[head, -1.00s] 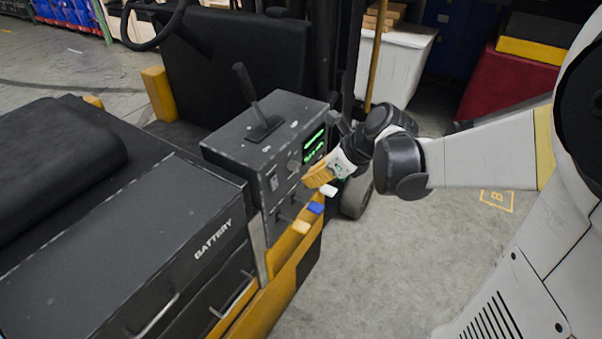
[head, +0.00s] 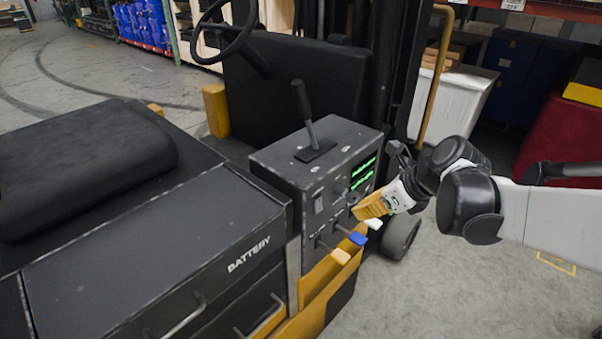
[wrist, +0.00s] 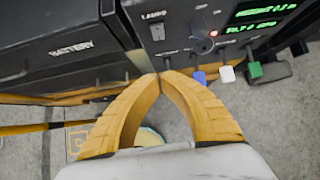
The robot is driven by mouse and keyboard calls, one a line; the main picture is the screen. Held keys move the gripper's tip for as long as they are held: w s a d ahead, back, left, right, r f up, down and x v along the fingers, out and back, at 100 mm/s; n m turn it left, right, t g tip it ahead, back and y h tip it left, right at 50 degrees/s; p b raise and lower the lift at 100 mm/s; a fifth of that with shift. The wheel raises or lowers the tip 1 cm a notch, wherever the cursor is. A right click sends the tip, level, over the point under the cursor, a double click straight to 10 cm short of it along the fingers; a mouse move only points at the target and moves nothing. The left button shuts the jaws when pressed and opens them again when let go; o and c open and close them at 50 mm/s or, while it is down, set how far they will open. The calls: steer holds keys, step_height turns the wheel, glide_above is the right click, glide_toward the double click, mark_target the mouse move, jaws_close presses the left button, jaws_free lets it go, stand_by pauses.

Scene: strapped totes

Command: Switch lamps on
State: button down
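The lamps switch is a small rocker (wrist: 157,32) under a "LAMPS" label on the dark control box in the wrist view. In the head view the rocker (head: 318,203) is on the left of the box's front face. Its on or off position is too small to tell. My gripper (head: 361,211) is in front of the right part of the box, to the right of the switch and below the green display. In the wrist view my gripper's yellow fingers (wrist: 164,76) meet at the tips with nothing seen between them, below the rocker and apart from it.
Levers with beige (head: 341,256), blue (head: 358,238), white (head: 374,223) and green (wrist: 255,69) knobs stick out below the panel. The battery drawer (head: 240,262) is at left. Floor right of the truck is clear.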

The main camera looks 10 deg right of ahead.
mark_target(319, 205)
steer(key=shift+w+a+r+b+x, duration=0.3)
steer(key=shift+b+x, duration=0.5)
steer(key=shift+x, duration=1.35)
steer(key=shift+w+a+r+b+x, duration=0.25)
steer(key=shift+b+x, duration=0.6)
steer(key=shift+x, duration=1.3)
steer(key=shift+w+a+r+b+x, duration=0.3)
steer(key=shift+b+x, duration=0.5)
steer(key=shift+x, duration=1.35)
steer(key=shift+d+r, duration=0.1)
steer(key=shift+w+a+f, duration=0.25)
steer(key=shift+w+a, duration=0.05)
steer(key=shift+w, duration=0.15)
steer(key=shift+r, duration=0.1)
